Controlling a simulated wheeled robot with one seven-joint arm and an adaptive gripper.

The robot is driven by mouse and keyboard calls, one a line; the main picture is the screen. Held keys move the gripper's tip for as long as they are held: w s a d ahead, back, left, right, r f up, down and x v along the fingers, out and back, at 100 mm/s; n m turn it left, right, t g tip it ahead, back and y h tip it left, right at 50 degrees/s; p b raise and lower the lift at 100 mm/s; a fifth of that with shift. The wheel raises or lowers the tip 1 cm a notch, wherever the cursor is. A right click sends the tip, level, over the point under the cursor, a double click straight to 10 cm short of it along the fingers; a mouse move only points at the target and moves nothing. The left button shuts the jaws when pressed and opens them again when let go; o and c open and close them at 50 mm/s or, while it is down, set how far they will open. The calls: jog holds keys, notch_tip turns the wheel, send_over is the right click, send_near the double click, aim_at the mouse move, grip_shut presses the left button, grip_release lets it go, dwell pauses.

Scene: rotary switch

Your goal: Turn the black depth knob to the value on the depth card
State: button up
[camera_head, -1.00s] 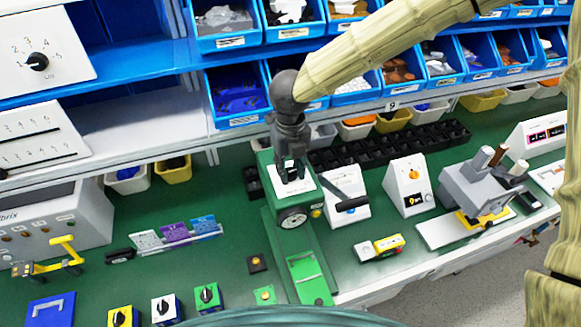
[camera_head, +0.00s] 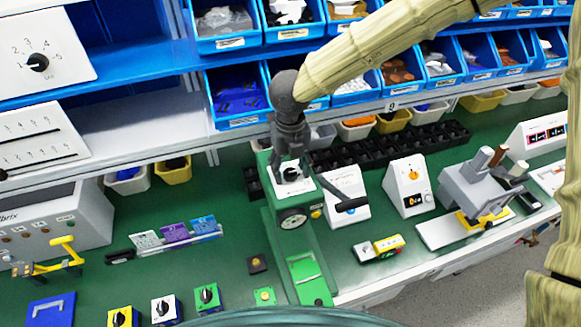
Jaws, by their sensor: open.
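My gripper (camera_head: 291,168) is dark grey, points down and is open over the green press-like machine (camera_head: 291,217). Its fingertips are just above a white plate (camera_head: 304,183) on top of that machine. A round black knob (camera_head: 291,174) shows on the plate between or just below the fingertips; I cannot tell whether they touch it. Its pointer and scale are too small to read. Three cards stand in a clear holder: white (camera_head: 145,240), purple (camera_head: 174,233) and blue (camera_head: 203,225). Their print is unreadable, so I cannot tell which is the depth card.
A black-handled lever (camera_head: 350,204) and white boxes with dials (camera_head: 408,187) stand right of the machine. Small switch boxes in yellow, white and green (camera_head: 207,297) line the front. Blue bins (camera_head: 238,98) and a black tray (camera_head: 390,147) are behind.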

aim_at(291, 171)
notch_tip(291, 171, up, 12)
dwell(0.7)
dwell(0.4)
